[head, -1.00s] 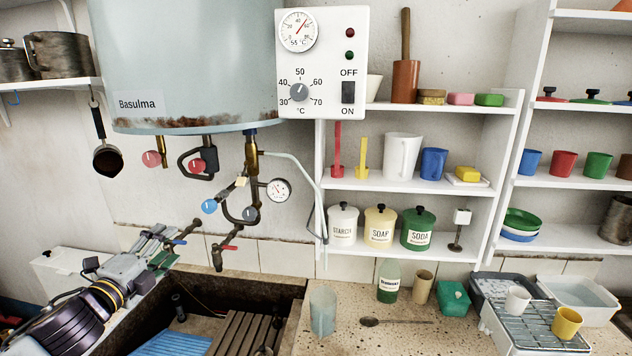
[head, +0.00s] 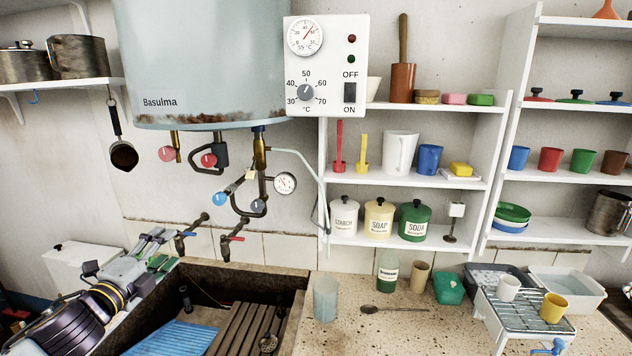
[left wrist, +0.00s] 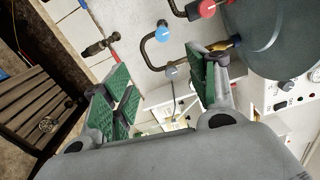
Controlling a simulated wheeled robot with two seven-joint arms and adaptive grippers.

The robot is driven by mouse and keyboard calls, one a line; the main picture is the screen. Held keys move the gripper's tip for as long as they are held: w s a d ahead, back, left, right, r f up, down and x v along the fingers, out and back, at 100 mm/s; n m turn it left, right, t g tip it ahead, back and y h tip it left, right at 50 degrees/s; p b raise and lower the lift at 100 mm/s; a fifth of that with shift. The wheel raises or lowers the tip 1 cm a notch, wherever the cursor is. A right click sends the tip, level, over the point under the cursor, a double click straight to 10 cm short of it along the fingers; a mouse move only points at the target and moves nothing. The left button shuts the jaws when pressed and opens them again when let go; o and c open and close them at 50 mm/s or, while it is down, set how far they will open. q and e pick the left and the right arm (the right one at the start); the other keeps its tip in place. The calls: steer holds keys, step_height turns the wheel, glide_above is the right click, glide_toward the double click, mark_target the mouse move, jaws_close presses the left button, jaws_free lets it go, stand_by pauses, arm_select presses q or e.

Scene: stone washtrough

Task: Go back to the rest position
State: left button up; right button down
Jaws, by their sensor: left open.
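My left gripper (head: 160,250) reaches in from the lower left in the head view, over the left part of the stone trough (head: 262,272). In the left wrist view its two green-padded fingers (left wrist: 163,92) stand wide apart with nothing between them. The taps with the red handle (head: 232,239) and the blue handle (head: 190,234) are on the wall just to the right of the gripper; I cannot tell the exact gap. My right gripper is not in view.
The boiler (head: 200,60) hangs above, with pipes and valves below it. A wire rack (head: 525,310) with cups is at the right.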

arm_select(q)
steer(key=s+f+n+g+y, duration=0.2)
steer(key=s+f+n+g, duration=0.3)
steer(key=f, duration=0.7)
steer(key=s+f+n+g+y, duration=0.2)
steer(key=s+f+n, duration=0.4)
steer(key=f, duration=0.6)
steer(key=s+d+f+n+g+h, duration=0.2)
steer(key=s+d+f+n+g, duration=0.55)
steer(key=s+d+f, duration=0.45)
steer(key=s+f, duration=0.2)
steer(key=f, duration=1.4)
steer(key=s+f, duration=0.2)
steer(key=f, duration=1.4)
steer(key=s+a+f+g, duration=0.2)
steer(key=s+a+f, duration=0.1)
steer(key=s+f, duration=1.6)
steer(key=s, duration=0.3)
steer(key=shift+s+a, duration=0.2)
